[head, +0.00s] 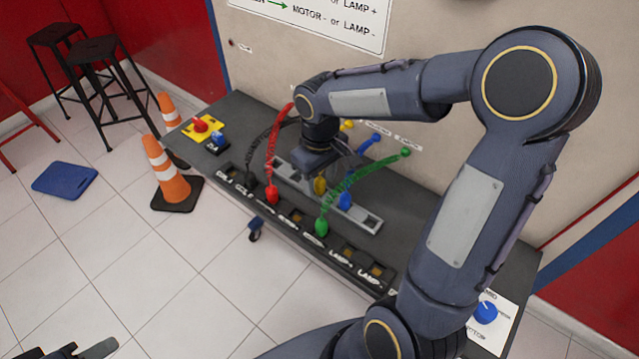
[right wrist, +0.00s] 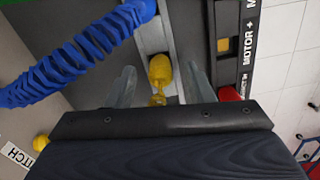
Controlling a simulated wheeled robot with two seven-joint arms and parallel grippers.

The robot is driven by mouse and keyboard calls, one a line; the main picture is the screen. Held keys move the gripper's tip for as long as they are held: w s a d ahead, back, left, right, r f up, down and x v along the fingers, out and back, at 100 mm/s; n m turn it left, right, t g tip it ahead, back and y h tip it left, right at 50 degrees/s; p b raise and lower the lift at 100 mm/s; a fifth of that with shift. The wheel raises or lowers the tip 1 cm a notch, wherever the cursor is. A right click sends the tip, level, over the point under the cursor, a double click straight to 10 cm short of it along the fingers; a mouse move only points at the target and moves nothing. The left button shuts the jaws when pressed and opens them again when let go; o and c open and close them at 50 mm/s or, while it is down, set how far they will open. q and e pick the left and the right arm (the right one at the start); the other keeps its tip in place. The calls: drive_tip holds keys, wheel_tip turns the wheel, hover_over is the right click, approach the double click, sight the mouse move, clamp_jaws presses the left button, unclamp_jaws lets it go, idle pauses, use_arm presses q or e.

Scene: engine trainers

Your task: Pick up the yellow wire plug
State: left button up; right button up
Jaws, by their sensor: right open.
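The yellow wire plug (head: 320,186) stands in the grey rack (head: 371,223) on the dark bench. In the right wrist view the yellow plug (right wrist: 160,72) lies between the two fingers of my right gripper (right wrist: 161,88), with visible gaps on both sides. My right gripper (head: 325,168) is open and reaches down over the rack from above; its fingers are mostly hidden in the head view. Another yellow end (head: 346,125) shows near the wall. Part of my left gripper (head: 78,350) shows at the bottom left edge; its jaw state is unclear.
A blue plug (head: 345,200) and blue coiled wire (right wrist: 60,68) are close beside the yellow plug. Traffic cones (head: 165,170) stand on the floor left of the bench.

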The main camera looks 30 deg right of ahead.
drive_tip(key=shift+f, duration=0.45)
clamp_jaws()
drive_tip(key=shift+r, duration=0.15)
